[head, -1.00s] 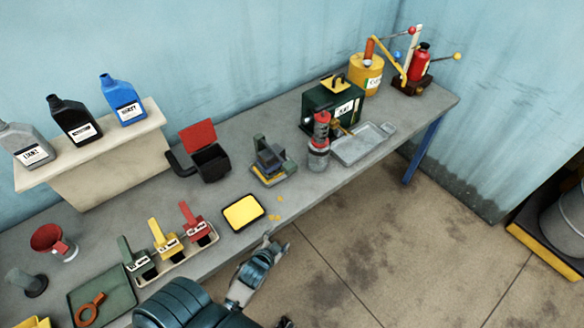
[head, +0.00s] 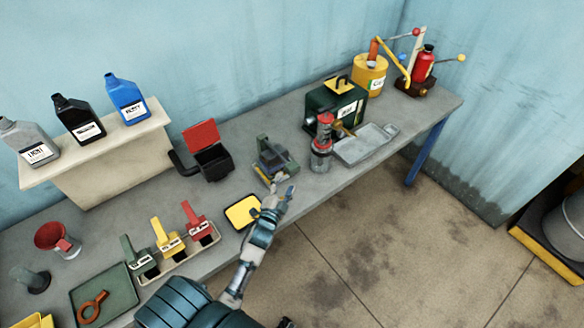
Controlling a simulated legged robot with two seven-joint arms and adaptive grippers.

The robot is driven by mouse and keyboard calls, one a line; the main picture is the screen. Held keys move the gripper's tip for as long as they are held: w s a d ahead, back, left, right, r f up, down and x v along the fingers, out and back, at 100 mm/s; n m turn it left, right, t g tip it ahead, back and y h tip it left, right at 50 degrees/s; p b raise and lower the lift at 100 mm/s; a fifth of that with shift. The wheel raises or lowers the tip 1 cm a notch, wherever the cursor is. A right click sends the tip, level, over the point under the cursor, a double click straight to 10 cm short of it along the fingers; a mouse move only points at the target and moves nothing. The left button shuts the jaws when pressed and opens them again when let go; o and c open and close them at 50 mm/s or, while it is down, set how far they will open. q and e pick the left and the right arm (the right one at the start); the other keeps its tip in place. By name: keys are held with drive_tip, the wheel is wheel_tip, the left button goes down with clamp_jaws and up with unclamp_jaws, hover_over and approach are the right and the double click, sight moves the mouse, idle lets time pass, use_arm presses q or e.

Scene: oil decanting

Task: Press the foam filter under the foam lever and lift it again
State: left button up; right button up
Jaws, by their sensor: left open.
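The foam lever (head: 272,153) is a grey-green press on the table, right of the open black bin. A yellow strip of the foam filter (head: 261,174) shows at its base, under the dark upper part; my fingers partly hide that base. My left gripper (head: 285,185) is open and empty at the front right corner of the press. Its fingertips are very close to the base; I cannot tell whether they touch. My right gripper does not show clearly.
A yellow pad in a black tray (head: 230,222) lies beside my left wrist. A red-topped bottle (head: 321,155) stands close right of the press, before a green box (head: 333,105). The black bin (head: 213,163) with raised red lid stands left. The table's front edge runs under my arm.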

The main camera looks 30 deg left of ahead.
sight(292, 168)
use_arm(q)
drive_tip(key=w, duration=0.2)
drive_tip(key=w+a, duration=0.1)
drive_tip(key=w, duration=0.4)
drive_tip(key=shift+w+a, duration=0.25)
drive_tip(key=shift+w, duration=0.15)
clamp_jaws()
